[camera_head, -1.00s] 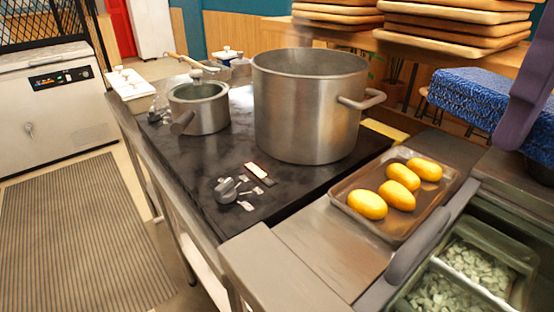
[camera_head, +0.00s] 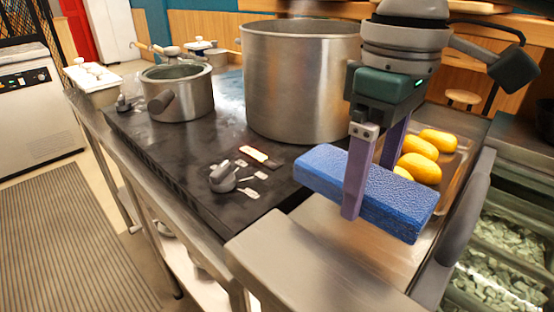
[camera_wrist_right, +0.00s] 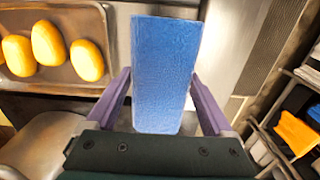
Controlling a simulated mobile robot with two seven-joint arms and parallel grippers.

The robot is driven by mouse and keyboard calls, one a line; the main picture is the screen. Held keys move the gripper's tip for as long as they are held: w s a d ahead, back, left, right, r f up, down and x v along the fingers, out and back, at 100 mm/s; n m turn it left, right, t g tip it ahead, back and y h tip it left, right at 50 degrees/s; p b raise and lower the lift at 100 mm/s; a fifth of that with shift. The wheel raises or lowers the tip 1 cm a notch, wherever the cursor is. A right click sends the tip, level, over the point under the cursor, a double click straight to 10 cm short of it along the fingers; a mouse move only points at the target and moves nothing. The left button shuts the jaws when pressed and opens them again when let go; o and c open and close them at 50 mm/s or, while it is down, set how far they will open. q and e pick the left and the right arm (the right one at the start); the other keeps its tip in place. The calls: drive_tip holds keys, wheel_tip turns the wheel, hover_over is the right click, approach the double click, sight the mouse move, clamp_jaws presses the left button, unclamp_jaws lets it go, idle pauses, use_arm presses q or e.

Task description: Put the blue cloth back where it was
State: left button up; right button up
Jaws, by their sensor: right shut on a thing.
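The blue cloth (camera_head: 400,201) is a thick, textured blue block in the head view. My right gripper (camera_head: 369,190) is shut on it, with one purple finger on its near side and the other behind it. The cloth is in front of the tray and over the steel counter (camera_head: 310,235); whether it touches the counter I cannot tell. In the right wrist view the cloth (camera_wrist_right: 163,75) stretches away between the two purple fingers (camera_wrist_right: 160,105). My left gripper is not in view.
A metal tray with several yellow potatoes (camera_head: 420,168) lies behind the cloth. A large pot (camera_head: 300,85) and a smaller pot (camera_head: 178,95) stand on the black stove (camera_head: 200,150). Bins of pale pieces (camera_head: 505,250) are at the right. The counter front is clear.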

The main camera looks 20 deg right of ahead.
sight(371, 175)
wheel_tip(371, 175, down, 7)
drive_tip(key=shift+r+b, duration=0.2)
drive_tip(key=shift+b, duration=0.35)
drive_tip(key=o, duration=1.2)
drive_tip(key=shift+f, duration=0.1)
wheel_tip(371, 175, up, 11)
drive_tip(key=shift+w+r+p, duration=0.1)
drive_tip(key=shift+r+p, duration=0.1)
drive_tip(key=shift+p, duration=0.9)
drive_tip(key=shift+r, duration=0.45)
